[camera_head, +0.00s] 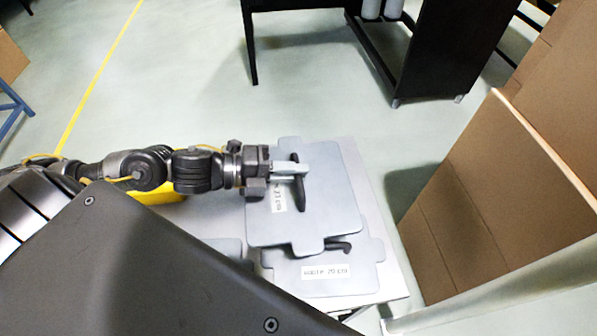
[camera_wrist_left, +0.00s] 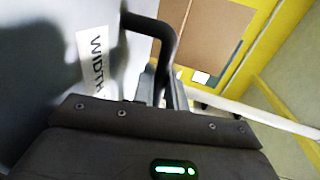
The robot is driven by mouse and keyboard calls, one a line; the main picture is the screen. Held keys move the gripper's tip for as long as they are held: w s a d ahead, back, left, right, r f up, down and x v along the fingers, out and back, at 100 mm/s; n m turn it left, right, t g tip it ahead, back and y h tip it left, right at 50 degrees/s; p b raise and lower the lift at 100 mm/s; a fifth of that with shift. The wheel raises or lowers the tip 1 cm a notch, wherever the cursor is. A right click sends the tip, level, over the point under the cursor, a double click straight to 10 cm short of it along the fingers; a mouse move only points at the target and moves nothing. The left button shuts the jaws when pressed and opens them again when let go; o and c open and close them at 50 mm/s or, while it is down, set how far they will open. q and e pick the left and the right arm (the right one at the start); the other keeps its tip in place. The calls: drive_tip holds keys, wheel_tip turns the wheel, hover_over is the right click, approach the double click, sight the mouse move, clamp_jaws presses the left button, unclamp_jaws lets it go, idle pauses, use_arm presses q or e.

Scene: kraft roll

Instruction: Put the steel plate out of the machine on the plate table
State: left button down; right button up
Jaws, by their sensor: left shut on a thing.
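My left gripper (camera_head: 297,175) is shut on the dark bar handle of a grey steel plate (camera_head: 325,205). The plate looks flat, with tabs at its edges and a white label. The left wrist view shows the dark handle (camera_wrist_left: 172,42) and the label starting "WIDTH" on the plate (camera_wrist_left: 50,70). The plate is over the light plate table (camera_head: 392,278) and partly covers another labelled plate (camera_head: 368,268) lying there. I cannot tell whether the held plate touches it. My right gripper is not in view.
Another grey plate (camera_head: 232,247) shows partly behind my body at the lower left. A yellow thing (camera_head: 155,193) is under my left arm. Tall cardboard (camera_head: 480,200) stands close to the table's right. A black table (camera_head: 310,50) stands behind, with open floor between.

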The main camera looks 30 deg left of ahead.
sight(295, 150)
use_arm(q)
drive_tip(key=shift+w+a+f+b, duration=0.25)
drive_tip(key=shift+w+f, duration=0.05)
drive_tip(key=shift+w, duration=0.25)
drive_tip(key=shift+w+a+f+b, duration=0.25)
drive_tip(key=shift+w, duration=0.25)
drive_tip(key=w+a, duration=0.1)
drive_tip(key=w+f+p, duration=0.1)
drive_tip(key=w, duration=0.1)
drive_tip(key=w+a+f, duration=0.1)
drive_tip(key=w, duration=0.1)
drive_tip(key=shift+w+a+p, duration=0.1)
drive_tip(key=shift+a+p, duration=0.2)
drive_tip(key=shift+p, duration=0.1)
drive_tip(key=w+f, duration=0.1)
drive_tip(key=w+a+f, duration=0.1)
drive_tip(key=f, duration=0.1)
drive_tip(key=w+a+f, duration=0.1)
drive_tip(key=w+f, duration=0.1)
drive_tip(key=shift+p, duration=0.35)
drive_tip(key=f, duration=0.1)
drive_tip(key=w+f, duration=0.1)
drive_tip(key=f+p, duration=0.1)
drive_tip(key=shift+w+a+f, duration=0.15)
drive_tip(key=shift+a+f, duration=0.15)
drive_tip(key=shift+a, duration=0.05)
drive_tip(key=shift+f, duration=0.55)
drive_tip(key=c, duration=1.4)
unclamp_jaws()
drive_tip(key=shift+f, duration=0.1)
